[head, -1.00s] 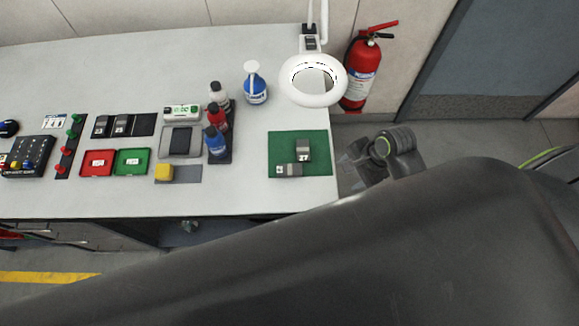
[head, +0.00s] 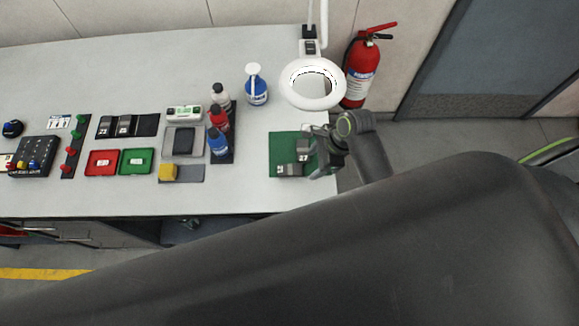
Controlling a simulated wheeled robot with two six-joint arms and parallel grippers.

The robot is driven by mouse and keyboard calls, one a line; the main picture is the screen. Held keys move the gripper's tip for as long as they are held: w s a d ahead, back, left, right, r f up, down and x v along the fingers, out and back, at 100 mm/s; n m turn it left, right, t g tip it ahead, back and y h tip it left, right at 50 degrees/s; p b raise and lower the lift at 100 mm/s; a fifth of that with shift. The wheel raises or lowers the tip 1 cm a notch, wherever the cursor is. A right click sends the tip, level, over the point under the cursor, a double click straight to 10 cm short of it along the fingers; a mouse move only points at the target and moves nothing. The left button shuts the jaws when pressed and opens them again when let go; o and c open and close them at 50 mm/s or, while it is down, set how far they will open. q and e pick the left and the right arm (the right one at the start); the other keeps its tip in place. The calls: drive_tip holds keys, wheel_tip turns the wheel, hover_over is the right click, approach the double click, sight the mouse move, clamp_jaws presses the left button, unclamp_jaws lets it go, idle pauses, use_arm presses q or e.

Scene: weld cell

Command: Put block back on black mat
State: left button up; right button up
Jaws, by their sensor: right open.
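The black mat (head: 148,124) is a dark strip at the left middle of the table, with two dark numbered blocks (head: 124,125) on its left part and its right part bare. Two grey numbered blocks lie on the green mat (head: 283,146) at the table's right end: an upper block (head: 302,151) and a lower block (head: 289,170). My right gripper (head: 314,153) is open over the right side of the green mat, close to the upper block. I cannot tell whether it touches it. My left gripper is not in view.
A white ring magnifier lamp (head: 313,101) stands just behind the green mat. Several bottles (head: 219,141) stand left of it, with a blue spray bottle (head: 257,92) behind.

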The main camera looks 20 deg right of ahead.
sight(290, 169)
drive_tip(key=a, duration=0.2)
drive_tip(key=w+a+p, duration=0.1)
drive_tip(key=a, duration=0.1)
drive_tip(key=shift+w+a+r, duration=0.1)
drive_tip(key=shift+a+r, duration=0.05)
drive_tip(key=shift+a, duration=0.05)
drive_tip(key=shift+x, duration=1.15)
drive_tip(key=shift+w+a+f+p, duration=0.15)
drive_tip(key=shift+f+p, duration=0.15)
drive_tip(key=shift+f, duration=0.15)
drive_tip(key=c, duration=1.2)
clamp_jaws()
drive_tip(key=shift+r, duration=0.1)
